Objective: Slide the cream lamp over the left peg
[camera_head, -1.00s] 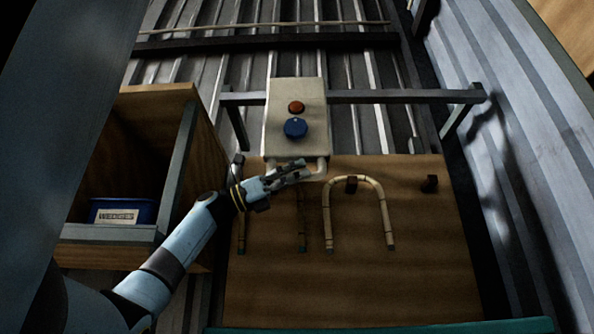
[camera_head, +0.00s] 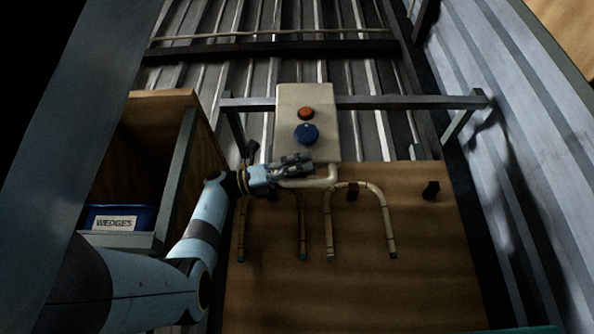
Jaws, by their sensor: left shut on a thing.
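The cream lamp (camera_head: 289,146) appears as an upright cream box with a red button and a blue knob, and a pale tube handle along its lower edge. My left gripper (camera_head: 304,165) is shut on this handle, covering its left part. The box overlaps the metal rail behind it in the view. The left peg is largely hidden behind my gripper, above the left bent cane (camera_head: 303,228). I cannot tell how far the lamp is from the board. My right gripper is not in view.
A second bent cane (camera_head: 386,214) hangs over the middle peg (camera_head: 352,191). The right peg (camera_head: 431,190) is bare on the wooden board (camera_head: 420,265). A metal rail (camera_head: 410,102) crosses behind. A wooden cabinet (camera_head: 150,115) with a blue WEDGES bin (camera_head: 90,217) stands left.

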